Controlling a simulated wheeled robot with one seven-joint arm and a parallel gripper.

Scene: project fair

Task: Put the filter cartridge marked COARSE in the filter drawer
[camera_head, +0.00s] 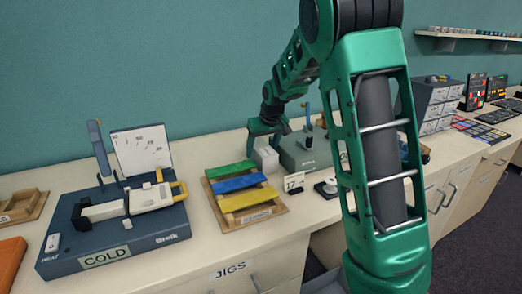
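My arm reaches from the right foreground to the back of the counter, and my gripper (266,139) points down there. A small pale block (266,158) is right below or between its fingers; I cannot tell whether they touch it or how far apart they are. No marking COARSE is readable on any object, so I cannot tell whether this block is the filter cartridge. A grey-green device (303,156) stands just right of the block, partly hidden by my arm. No filter drawer can be made out for certain.
A wooden tray (233,222) holds green, blue and yellow strips. Left of it is a blue-grey station (160,234) with a COLD label. A 17 card (294,182) stands in front of the device. Grey drawer units (434,104) stand at right. My arm hides part of the counter.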

